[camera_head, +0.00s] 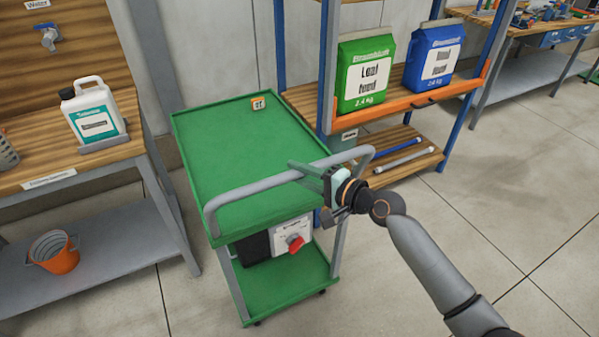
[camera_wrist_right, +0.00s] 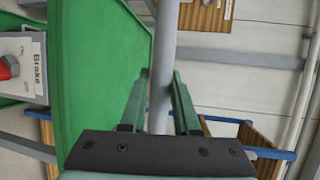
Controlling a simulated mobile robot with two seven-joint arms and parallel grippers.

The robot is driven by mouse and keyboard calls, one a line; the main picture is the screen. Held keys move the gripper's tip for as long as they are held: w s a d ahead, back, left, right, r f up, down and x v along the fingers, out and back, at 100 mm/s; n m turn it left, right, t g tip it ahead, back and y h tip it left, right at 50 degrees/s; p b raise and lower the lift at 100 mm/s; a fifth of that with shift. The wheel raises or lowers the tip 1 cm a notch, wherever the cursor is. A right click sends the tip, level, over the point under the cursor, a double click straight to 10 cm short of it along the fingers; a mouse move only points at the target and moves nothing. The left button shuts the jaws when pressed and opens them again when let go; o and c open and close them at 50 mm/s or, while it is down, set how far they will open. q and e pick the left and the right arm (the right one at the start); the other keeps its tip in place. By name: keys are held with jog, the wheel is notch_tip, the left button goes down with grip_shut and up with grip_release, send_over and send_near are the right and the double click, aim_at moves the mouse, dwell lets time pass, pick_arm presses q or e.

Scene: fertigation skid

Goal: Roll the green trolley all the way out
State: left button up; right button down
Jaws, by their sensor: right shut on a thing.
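The green trolley (camera_head: 225,140) stands between the left workbench and the orange and blue shelf rack. It has a green top tray, a lower green shelf (camera_head: 285,285) and a grey push handle (camera_head: 240,190) along its near side. A box with a red knob (camera_head: 295,242) sits on the lower shelf; in the right wrist view its label reads "Brake" (camera_wrist_right: 38,70). My right gripper (camera_head: 320,172) is shut on the handle near its right end. The grey handle bar (camera_wrist_right: 162,60) runs between the two fingers in the wrist view. My left gripper is not in view.
The workbench (camera_head: 60,180) with a white jug (camera_head: 93,112) stands close on the left, an orange bucket (camera_head: 55,252) on its lower shelf. The rack (camera_head: 415,100) with green and blue bags stands right of the trolley. The floor (camera_head: 450,220) at front right is clear.

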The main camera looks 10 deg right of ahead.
jog(key=c, duration=0.7)
grip_release()
jog(key=shift+o, duration=0.2)
jog(key=v, duration=1.2)
jog(key=shift+s+b, duration=0.2)
jog(key=shift+b, duration=0.25)
jog(key=shift+d, duration=0.15)
jog(key=s+f+n+g+h, duration=0.1)
jog(key=s+f+n+h, duration=0.3)
jog(key=s+f, duration=0.6)
jog(key=s+f+n+g+h, duration=0.1)
jog(key=s+f+n+h, duration=0.3)
jog(key=f, duration=1.3)
jog(key=s+n, duration=0.4)
jog(key=s, duration=0.2)
jog(key=shift+s+n+g+p, duration=0.3)
jog(key=shift+s+n+p, duration=0.05)
jog(key=shift+n+p, duration=0.05)
